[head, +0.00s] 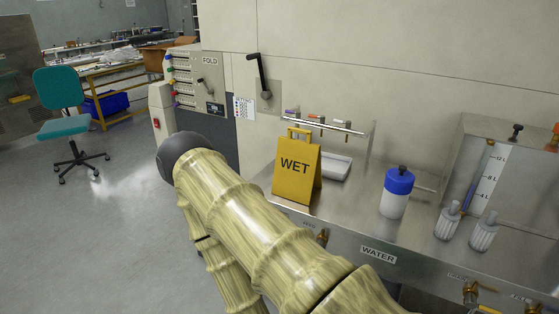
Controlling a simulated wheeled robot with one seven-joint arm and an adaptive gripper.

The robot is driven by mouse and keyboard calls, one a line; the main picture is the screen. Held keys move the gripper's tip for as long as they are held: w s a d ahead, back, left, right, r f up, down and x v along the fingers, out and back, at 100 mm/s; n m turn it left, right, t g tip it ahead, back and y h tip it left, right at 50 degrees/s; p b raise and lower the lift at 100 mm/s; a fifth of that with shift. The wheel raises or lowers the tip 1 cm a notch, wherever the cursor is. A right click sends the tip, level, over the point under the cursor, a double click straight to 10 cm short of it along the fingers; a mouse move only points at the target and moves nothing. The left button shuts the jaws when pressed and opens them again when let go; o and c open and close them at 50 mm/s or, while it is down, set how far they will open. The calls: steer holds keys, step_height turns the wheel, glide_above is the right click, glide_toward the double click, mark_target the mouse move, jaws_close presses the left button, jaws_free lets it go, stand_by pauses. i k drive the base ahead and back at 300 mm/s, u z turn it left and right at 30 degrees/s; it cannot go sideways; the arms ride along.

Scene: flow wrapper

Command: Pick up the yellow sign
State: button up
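The yellow sign (293,176) is a folding A-shaped board with "WET" in black and a handle loop at its top. It stands upright on the steel bench (352,218), near the bench's left end. My arm, with a bamboo-like look, reaches from the bottom right up to the left and passes in front of the bench, left of the sign. The dark rounded part at the arm's far bend is left of the sign. My gripper is not in view.
A white bottle with a blue cap (397,191) stands right of the sign. A white tray (336,166) lies behind it, under a rail with small valves (322,123). Two ribbed knobs (448,222) are further right. A teal chair (64,122) stands on open floor at left.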

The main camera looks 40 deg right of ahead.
mark_target(298, 169)
steer(key=z, duration=0.35)
steer(key=i, duration=0.55)
steer(key=z, duration=0.6)
